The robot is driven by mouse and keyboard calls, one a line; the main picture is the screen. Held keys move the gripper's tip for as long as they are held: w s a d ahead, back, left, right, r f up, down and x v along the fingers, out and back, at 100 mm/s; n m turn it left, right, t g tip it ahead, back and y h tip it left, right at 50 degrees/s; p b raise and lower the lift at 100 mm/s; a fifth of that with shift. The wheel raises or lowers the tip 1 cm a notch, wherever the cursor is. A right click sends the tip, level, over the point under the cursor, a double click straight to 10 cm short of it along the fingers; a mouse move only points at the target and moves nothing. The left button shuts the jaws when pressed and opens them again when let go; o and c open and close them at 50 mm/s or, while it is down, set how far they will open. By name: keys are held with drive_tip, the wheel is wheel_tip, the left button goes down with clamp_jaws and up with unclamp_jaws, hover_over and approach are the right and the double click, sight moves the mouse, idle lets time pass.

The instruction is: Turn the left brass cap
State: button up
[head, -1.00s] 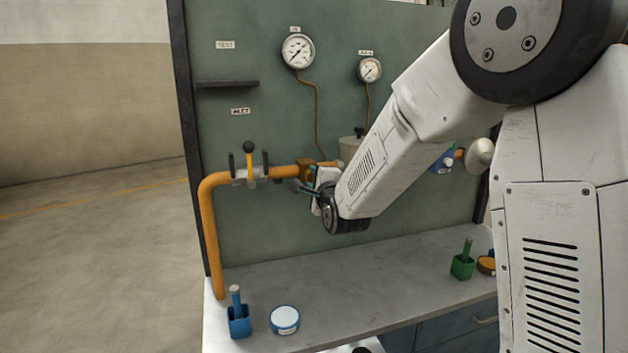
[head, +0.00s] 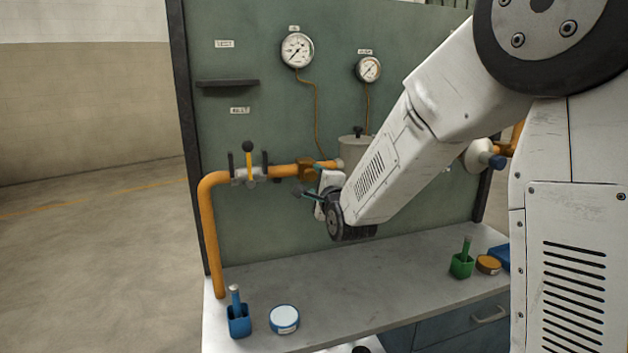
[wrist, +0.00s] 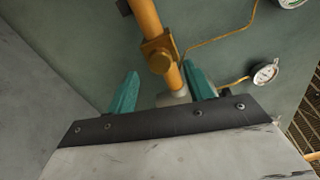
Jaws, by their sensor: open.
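The left brass cap (wrist: 160,62) shows in the wrist view as a round face on a brass block on the orange pipe. In the head view the brass fitting (head: 305,169) sits on the horizontal pipe run, just left of my gripper. My gripper (head: 311,178) is open, with two teal fingers. In the wrist view the fingers (wrist: 161,72) stand apart, one to each side of the cap in the picture, and hold nothing. Whether they reach to the cap's depth I cannot tell. My wrist hides part of the pipe in the head view.
A valve with upright handles (head: 249,166) sits on the pipe to the left. Two gauges (head: 297,50) hang above on the green panel (head: 240,140). The bench (head: 370,290) below holds a blue holder (head: 239,320), a round tin (head: 284,319) and a green holder (head: 462,265).

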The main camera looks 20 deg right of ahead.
drive_tip(key=shift+s, duration=2.4)
drive_tip(key=s+f+n+g, duration=0.9)
drive_tip(key=s+f+n, duration=0.1)
drive_tip(key=f+n, duration=0.1)
drive_tip(key=s+d+r+n+g, duration=0.1)
drive_tip(key=s+r+n+g, duration=0.1)
drive_tip(key=s, duration=0.7)
drive_tip(key=s+d+r+n+g, duration=0.1)
drive_tip(key=s+r+n+g, duration=0.2)
drive_tip(key=s, duration=0.7)
drive_tip(key=s+r+n+g, duration=0.2)
drive_tip(key=s+r+n, duration=0.1)
drive_tip(key=s, duration=0.7)
drive_tip(key=shift+d+n+g, duration=0.3)
drive_tip(key=shift+d+n, duration=0.1)
drive_tip(key=shift+n, duration=0.1)
